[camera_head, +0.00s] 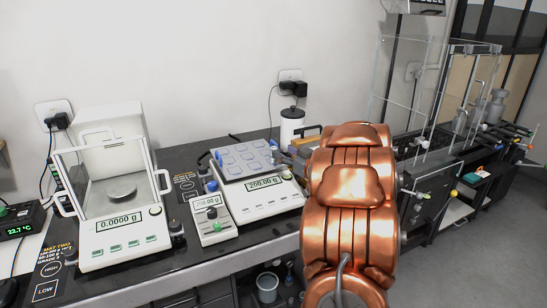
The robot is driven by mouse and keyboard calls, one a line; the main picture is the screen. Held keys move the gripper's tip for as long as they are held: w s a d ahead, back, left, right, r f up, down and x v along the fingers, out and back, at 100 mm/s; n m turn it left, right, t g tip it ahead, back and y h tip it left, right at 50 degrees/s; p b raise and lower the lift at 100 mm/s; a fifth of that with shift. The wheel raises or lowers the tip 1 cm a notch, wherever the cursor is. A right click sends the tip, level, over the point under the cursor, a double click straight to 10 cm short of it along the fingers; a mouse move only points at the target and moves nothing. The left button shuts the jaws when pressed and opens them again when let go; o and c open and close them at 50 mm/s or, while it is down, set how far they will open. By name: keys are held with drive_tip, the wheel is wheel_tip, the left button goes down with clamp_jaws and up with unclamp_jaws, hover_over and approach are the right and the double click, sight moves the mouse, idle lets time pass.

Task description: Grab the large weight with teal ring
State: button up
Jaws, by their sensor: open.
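I cannot make out a large weight with a teal ring for certain. A grey, weight-like cylinder (499,95) with a knob on top stands at the far right, with a similar grey piece (460,118) to its left. Both are too small to show a ring. A small teal patch (483,173) lies on a dark shelf at the right, and I cannot tell what it is. My copper-coloured arm fills the middle right foreground and hides part of the bench. My gripper is not in view.
A glass-walled balance (112,226) reading 0.0000 g stands at the left. A second balance (262,200) reading 200.00 g carries a grey tray (245,160). A white canister (292,125) stands behind. Clear glass panels (412,75) rise at the right. Open floor (480,255) lies at lower right.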

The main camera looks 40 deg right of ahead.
sight(276, 149)
drive_tip(key=shift+w+d+f, duration=0.1)
drive_tip(key=shift+w+f, duration=0.05)
drive_tip(key=shift+w, duration=1.35)
drive_tip(key=shift+w+d+f, duration=0.1)
drive_tip(key=shift+w+f, duration=0.05)
drive_tip(key=shift+w, duration=1.3)
drive_tip(key=shift+c, duration=0.4)
clamp_jaws()
